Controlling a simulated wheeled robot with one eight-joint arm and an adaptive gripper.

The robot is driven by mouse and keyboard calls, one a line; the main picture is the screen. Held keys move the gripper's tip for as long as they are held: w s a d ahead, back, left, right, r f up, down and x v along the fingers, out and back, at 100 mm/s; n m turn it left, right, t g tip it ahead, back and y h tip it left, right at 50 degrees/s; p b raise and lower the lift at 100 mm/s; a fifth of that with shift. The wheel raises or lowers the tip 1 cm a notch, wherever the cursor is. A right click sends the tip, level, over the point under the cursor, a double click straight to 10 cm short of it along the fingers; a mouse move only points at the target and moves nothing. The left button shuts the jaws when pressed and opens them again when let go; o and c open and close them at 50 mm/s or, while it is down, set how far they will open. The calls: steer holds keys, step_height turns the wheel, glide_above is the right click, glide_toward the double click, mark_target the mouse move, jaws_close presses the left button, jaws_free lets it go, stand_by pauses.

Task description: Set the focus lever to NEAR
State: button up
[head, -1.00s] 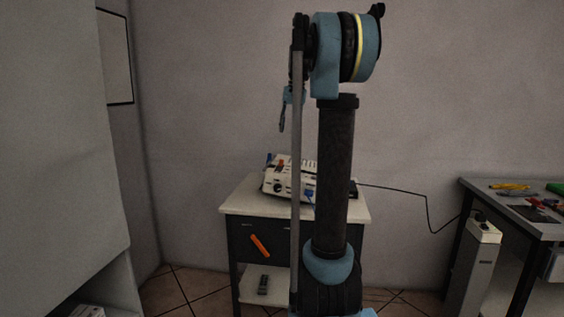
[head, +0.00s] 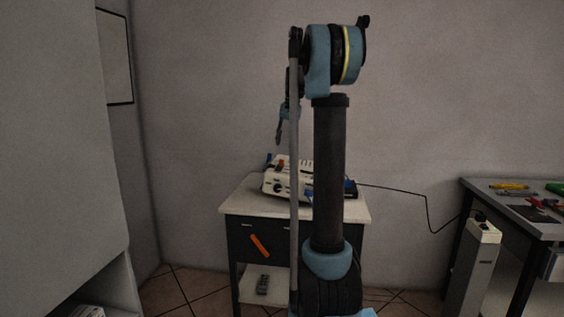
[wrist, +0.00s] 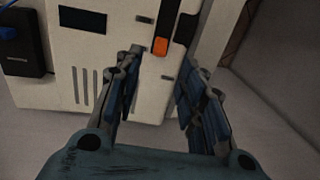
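The pale device (head: 283,188) stands on a small cabinet in the head view. It fills much of the wrist view (wrist: 110,52). An orange tab (wrist: 160,46), which looks like the focus lever, sits at the lower end of a dark slot in its panel. Small marks lie beside the slot, but I cannot read any label. My gripper (wrist: 160,58) is open and empty, its two fingers apart on either side of the orange tab in the picture. I cannot tell how far off the panel they are. In the head view my gripper (head: 279,132) hangs above the device.
The cabinet top (head: 240,199) bears the device. A black box (wrist: 22,50) with a blue plug is at left in the wrist view. A cable (head: 400,188) runs right to a tall pale unit (head: 474,265) beside a workbench (head: 510,208) with tools. A wall panel stands at left.

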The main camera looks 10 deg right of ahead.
mark_target(281, 164)
steer(key=f, duration=0.2)
steer(key=a+f, duration=0.1)
steer(key=f, duration=0.5)
steer(key=shift+w+a+f, duration=0.25)
jaws_close()
